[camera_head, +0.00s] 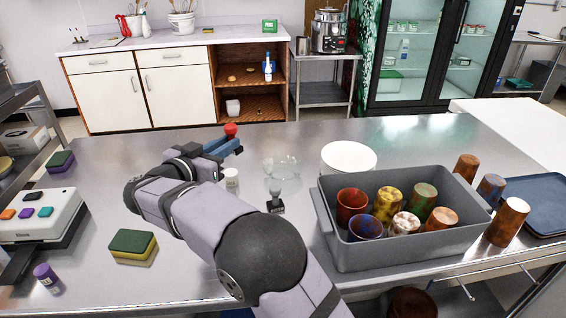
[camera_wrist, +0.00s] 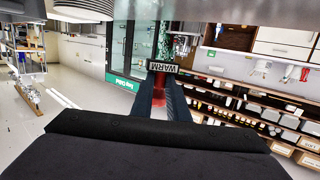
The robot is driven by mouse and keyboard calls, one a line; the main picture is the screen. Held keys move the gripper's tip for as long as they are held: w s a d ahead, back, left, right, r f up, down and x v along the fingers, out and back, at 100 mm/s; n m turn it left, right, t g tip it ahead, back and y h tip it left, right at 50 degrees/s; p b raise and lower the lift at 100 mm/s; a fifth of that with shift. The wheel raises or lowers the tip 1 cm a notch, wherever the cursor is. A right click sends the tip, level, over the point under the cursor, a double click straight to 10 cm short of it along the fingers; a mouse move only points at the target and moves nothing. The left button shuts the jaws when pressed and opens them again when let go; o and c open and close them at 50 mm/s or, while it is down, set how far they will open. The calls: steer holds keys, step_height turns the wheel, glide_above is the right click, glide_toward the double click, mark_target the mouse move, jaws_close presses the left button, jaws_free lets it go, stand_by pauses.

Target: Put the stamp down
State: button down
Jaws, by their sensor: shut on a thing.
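My gripper (camera_head: 224,147) is above the far side of the steel table, left of centre, partly hidden by my own arm. Its blue fingers are shut on a stamp with a round red knob (camera_head: 231,130). In the wrist view the held stamp (camera_wrist: 163,68) shows a label reading WARM, with red between the dark fingers (camera_wrist: 159,90). It appears held clear of the tabletop. A second stamp (camera_head: 276,203) with a grey knob stands upright on the table (camera_head: 200,275), right of my arm.
Near the grey-knobbed stamp are a clear glass bowl (camera_head: 283,172), a white bottle (camera_head: 232,179) and white plates (camera_head: 348,156). A grey bin (camera_head: 400,256) of cups is at right. A sponge (camera_head: 133,247) and a button device (camera_head: 42,218) are at left. Bare steel lies between.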

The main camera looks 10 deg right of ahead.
mark_target(277, 179)
steer(key=w+d+f+m+g+h+p, duration=0.1)
steer(key=w+d+m+g+h+p, duration=0.35)
steer(key=d, duration=0.85)
steer(key=shift+m+g+h, duration=0.25)
steer(key=shift+m, duration=0.1)
steer(key=shift+w+d+f+b, duration=0.1)
steer(key=shift+w+f+b, duration=0.15)
steer(key=shift+f, duration=1.5)
steer(key=shift+w+a+f+b, duration=0.1)
steer(key=shift+w+f, duration=0.25)
steer(key=shift+f, duration=1.35)
steer(key=shift+w+d+f+b, duration=0.1)
steer(key=shift+w+f+b, duration=0.15)
steer(key=shift+f, duration=1.5)
steer(key=shift+f, duration=0.65)
